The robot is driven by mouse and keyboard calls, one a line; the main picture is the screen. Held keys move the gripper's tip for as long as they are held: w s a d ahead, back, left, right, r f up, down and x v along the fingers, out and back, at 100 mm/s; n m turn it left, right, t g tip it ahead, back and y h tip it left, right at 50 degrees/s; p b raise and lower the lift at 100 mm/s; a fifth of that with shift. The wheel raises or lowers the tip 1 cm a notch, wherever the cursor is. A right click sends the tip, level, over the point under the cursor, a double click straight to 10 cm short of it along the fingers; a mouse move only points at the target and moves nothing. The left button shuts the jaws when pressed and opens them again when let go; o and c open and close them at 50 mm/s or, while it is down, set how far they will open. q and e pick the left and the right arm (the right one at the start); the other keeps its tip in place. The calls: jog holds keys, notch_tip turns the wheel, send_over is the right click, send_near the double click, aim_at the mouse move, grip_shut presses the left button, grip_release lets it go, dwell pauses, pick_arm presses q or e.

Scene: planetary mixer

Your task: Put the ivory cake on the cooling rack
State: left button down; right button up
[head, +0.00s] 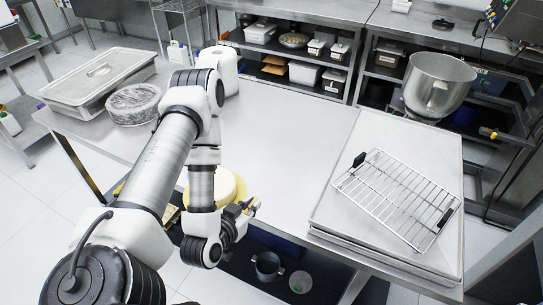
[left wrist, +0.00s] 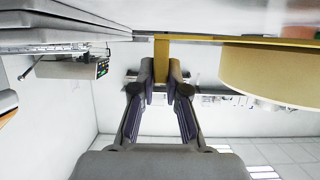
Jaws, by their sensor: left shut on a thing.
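The ivory cake (head: 226,184) is a round, pale block, partly hidden behind my left arm in the head view. It sits on a thin yellow board (head: 244,194) near the table's front edge. The cake's side (left wrist: 275,72) shows large at the right of the left wrist view, which looks upside down. My left gripper (head: 248,207) is beside the cake; in the wrist view its fingers (left wrist: 162,72) are shut on a yellow tab (left wrist: 161,48) that appears to belong to the board. The wire cooling rack (head: 400,195) lies empty at the right. My right gripper is not seen.
The rack lies on a flat metal tray (head: 335,205) on the steel table. A steel mixing bowl (head: 438,84) stands behind it. A wrapped round container (head: 133,104) and a lidded pan (head: 98,80) are at the left. The table's middle (head: 290,130) is clear.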

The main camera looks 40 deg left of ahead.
pick_arm(q)
jog(key=w+b, duration=0.3)
jog(key=w+d+f+b, duration=0.1)
jog(key=w+b, duration=0.2)
jog(key=w+d+f+b, duration=0.1)
jog(key=w+b, duration=0.2)
jog(key=shift+d+f, duration=0.1)
jog(key=shift+d, duration=0.15)
jog(key=w, duration=0.3)
jog(key=w+d+r, duration=0.1)
jog(key=shift+w+d+p, duration=0.1)
jog(key=shift+w+p, duration=0.25)
jog(key=shift+s+f, duration=0.2)
jog(key=shift+f, duration=0.85)
jog(key=shift+w+f+p, duration=0.1)
jog(key=shift+f+p, duration=0.25)
jog(key=shift+p, duration=0.15)
jog(key=shift+w+f, duration=0.1)
jog(key=shift+f, duration=0.15)
jog(key=c, duration=1.2)
grip_release()
jog(key=shift+s, duration=0.2)
jog(key=shift+w, duration=0.1)
